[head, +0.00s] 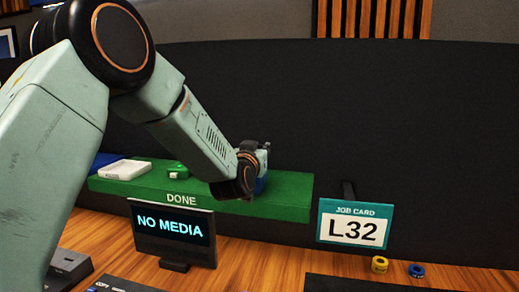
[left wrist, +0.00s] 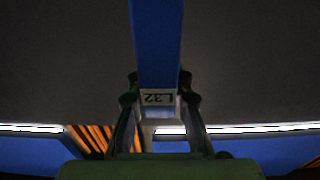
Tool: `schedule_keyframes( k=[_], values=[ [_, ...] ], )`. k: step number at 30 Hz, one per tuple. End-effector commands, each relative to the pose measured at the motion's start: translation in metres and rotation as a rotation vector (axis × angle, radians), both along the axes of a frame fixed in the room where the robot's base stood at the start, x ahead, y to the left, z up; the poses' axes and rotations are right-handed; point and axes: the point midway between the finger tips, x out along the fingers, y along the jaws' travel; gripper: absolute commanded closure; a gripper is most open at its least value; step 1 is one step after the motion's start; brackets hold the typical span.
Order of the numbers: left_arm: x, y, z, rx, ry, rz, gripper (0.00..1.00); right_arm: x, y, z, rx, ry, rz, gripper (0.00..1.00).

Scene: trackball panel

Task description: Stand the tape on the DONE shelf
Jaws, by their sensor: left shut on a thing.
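My left gripper (head: 262,158) is over the right part of the green DONE shelf (head: 285,200). It is shut on a blue tape (left wrist: 157,45) with a white label reading L32, upside down in the left wrist view. The fingers (left wrist: 160,110) stand on both sides of the tape at the label end. In the head view only a small blue part of the tape (head: 261,185) shows beside my wrist, close to the shelf top. I cannot tell whether it touches the shelf. My right gripper is not in view.
A white tray (head: 125,169) and a small green object (head: 177,169) are on the shelf's left part. Below stand a NO MEDIA screen (head: 172,235) and a JOB CARD sign (head: 354,224) reading L32. Yellow (head: 379,264) and blue (head: 416,270) rings lie on the wooden desk.

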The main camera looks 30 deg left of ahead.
Motion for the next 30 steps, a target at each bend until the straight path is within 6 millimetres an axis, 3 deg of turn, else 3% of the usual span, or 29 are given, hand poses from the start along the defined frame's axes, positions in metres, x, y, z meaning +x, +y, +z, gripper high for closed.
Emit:
schedule_keyframes(
  k=[3,4,12,23,30],
  values=[
    [0.000,0.000,-0.004,0.000,-0.001,0.000,1.00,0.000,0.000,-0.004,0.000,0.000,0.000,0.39],
    [0.000,0.000,-0.005,0.000,0.001,0.000,0.79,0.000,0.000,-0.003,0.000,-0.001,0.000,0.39],
    [0.000,0.000,-0.004,0.001,0.001,0.000,0.58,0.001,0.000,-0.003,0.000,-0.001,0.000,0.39],
    [0.000,0.000,0.002,0.000,0.001,0.000,0.58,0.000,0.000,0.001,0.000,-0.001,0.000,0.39],
    [-0.032,-0.008,-0.001,-0.001,0.002,-0.001,0.58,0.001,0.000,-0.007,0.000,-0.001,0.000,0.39]
  ],
)
